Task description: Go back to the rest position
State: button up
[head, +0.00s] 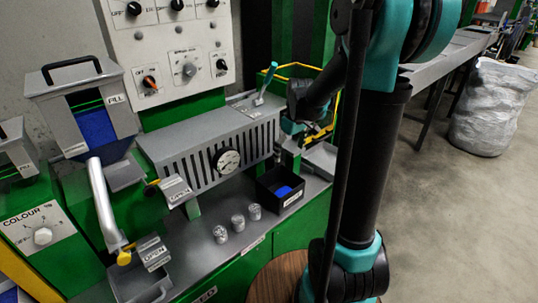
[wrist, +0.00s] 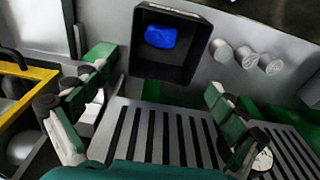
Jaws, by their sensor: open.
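My gripper (wrist: 155,82) is open and empty, with its green and grey fingers spread wide in the wrist view. In the head view my gripper (head: 284,150) is small and partly hidden by my arm, above and behind a black box. The black box (wrist: 181,75) lies beyond the fingertips in the wrist view, with a blue piece (wrist: 161,37) inside. In the head view the black box (head: 268,198) stands on the machine's grey ledge, and the blue piece (head: 284,191) shows in it. My fingers appear apart from the box.
A slotted grey housing (head: 208,145) with a round gauge (head: 228,160) is close to my gripper. Three metal cylinders (head: 238,222) stand left of the box. A hopper (head: 84,100) with blue material and a pipe is at left. A yellow frame (head: 330,120) is behind. Floor at right is partly clear.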

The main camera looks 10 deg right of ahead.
jog(key=s+d+f+m+t, duration=0.1)
jog(key=s+f+m, duration=0.2)
jog(key=s, duration=0.7)
jog(key=s+d+f+m+t, duration=0.2)
jog(key=s+f+m, duration=0.1)
jog(key=s, duration=0.7)
jog(key=shift+s+m+h, duration=0.35)
jog(key=shift+m+h, duration=0.05)
jog(key=shift+m, duration=0.2)
jog(key=shift+r, duration=0.1)
jog(key=shift+c, duration=0.6)
